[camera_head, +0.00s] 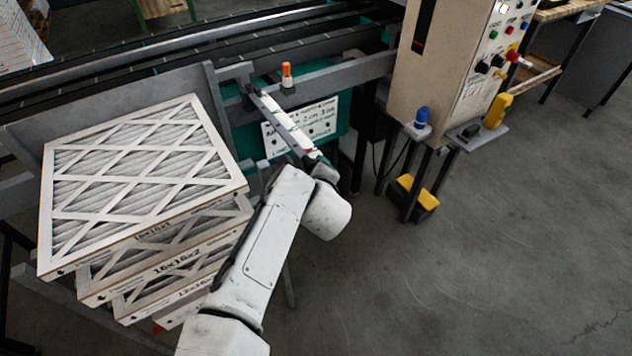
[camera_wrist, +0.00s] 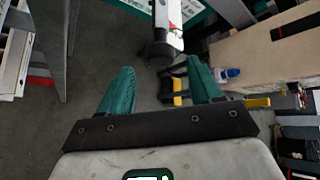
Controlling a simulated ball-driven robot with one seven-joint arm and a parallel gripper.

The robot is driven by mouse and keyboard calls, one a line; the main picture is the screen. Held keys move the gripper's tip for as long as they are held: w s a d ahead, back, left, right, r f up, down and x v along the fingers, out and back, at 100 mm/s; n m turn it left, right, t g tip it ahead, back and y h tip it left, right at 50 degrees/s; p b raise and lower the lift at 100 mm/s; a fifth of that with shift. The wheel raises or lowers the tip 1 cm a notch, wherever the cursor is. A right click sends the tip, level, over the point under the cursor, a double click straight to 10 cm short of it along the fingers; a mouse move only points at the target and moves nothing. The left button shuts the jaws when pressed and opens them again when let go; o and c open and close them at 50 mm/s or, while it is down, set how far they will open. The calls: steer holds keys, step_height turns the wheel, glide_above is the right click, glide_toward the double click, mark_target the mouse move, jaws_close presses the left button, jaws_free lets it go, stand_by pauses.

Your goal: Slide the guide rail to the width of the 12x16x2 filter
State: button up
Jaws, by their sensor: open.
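A pale bar with a red mark (camera_head: 283,121) reaches out from the conveyor frame toward my wrist. In the wrist view the bar (camera_wrist: 168,14) ends in a black round knob (camera_wrist: 160,54). I cannot tell how the bar joins the guide rail. My gripper (camera_wrist: 160,80) is open and empty, its two teal fingers apart; the knob shows beyond and between them. In the head view my wrist mostly hides the gripper. Boxed filters are stacked at left: a large one on top (camera_head: 140,170), one marked 16x16x2 (camera_head: 178,262), and a lower one whose label starts 12x16 (camera_head: 195,287), partly hidden by my arm.
The conveyor (camera_head: 200,45) runs along the back, with a white sign (camera_head: 300,125) and an orange knob (camera_head: 287,75) on its near side. A beige control cabinet (camera_head: 445,70) stands right, with a yellow-topped pedal (camera_head: 418,190) below. The floor at right is clear.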

steer(key=v, duration=0.7)
steer(key=shift+s+b, duration=0.2)
steer(key=shift+b, duration=0.1)
